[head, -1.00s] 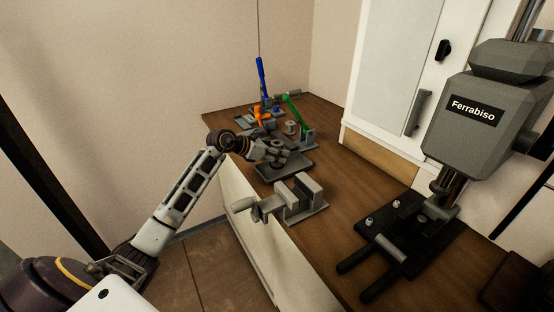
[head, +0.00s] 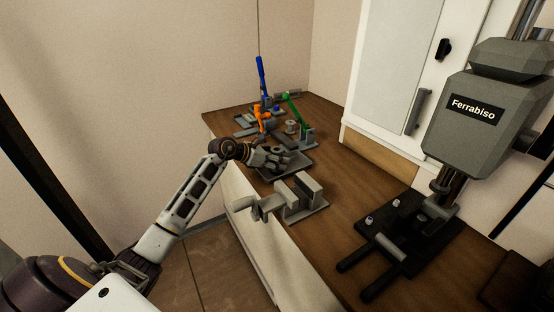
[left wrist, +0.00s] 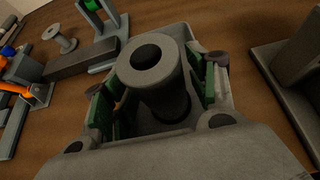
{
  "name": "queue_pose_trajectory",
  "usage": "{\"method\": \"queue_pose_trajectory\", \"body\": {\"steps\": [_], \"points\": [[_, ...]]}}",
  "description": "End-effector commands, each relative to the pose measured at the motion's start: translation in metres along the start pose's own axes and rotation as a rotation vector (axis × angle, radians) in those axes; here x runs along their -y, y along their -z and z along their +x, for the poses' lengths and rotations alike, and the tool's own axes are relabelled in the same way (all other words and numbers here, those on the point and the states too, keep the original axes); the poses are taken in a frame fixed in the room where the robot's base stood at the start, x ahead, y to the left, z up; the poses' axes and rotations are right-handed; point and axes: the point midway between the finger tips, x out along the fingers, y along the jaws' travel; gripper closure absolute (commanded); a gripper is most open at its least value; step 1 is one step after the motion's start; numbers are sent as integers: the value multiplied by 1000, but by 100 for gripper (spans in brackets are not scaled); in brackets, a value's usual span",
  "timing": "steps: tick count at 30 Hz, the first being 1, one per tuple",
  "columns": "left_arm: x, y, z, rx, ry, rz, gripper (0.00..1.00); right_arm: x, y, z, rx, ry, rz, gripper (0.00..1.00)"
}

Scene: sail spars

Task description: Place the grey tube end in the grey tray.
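The grey tube end (left wrist: 152,72), a short cylinder with a dark hole in its top, stands between the fingers of my left gripper (left wrist: 160,95) in the left wrist view. Gaps show between it and the green finger pads, so the gripper looks open around it. Its foot is in shadow inside the grey tray (left wrist: 184,31), whose walls show behind it. In the head view my left gripper (head: 272,158) is low over the tray (head: 299,167), and its fingers hide much of the tube end. My right gripper is not in view.
A grey vise (head: 305,197) stands in front of the tray. A green-armed stand (head: 296,108), an orange part (head: 262,117) and a blue-handled tool (head: 261,75) stand behind. A grey spool (left wrist: 62,40) stands beyond the tray. A press (head: 480,120) is at right.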

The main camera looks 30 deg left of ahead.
Motion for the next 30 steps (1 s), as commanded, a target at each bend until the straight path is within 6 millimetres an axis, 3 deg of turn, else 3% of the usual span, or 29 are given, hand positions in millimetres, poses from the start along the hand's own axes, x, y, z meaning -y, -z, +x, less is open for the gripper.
{"method": "queue_pose_trajectory", "body": {"steps": [7, 17, 23, 30], "points": [[0, 0, 0, 1, 0, 0, 36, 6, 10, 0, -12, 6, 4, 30], [0, -5, -2, 2, 0, -1, 36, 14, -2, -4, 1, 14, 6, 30], [-1, -2, -22, 0, -2, 0, 36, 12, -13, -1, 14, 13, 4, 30], [0, -2, -50, -1, -1, 0, 36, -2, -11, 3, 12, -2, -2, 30]]}}
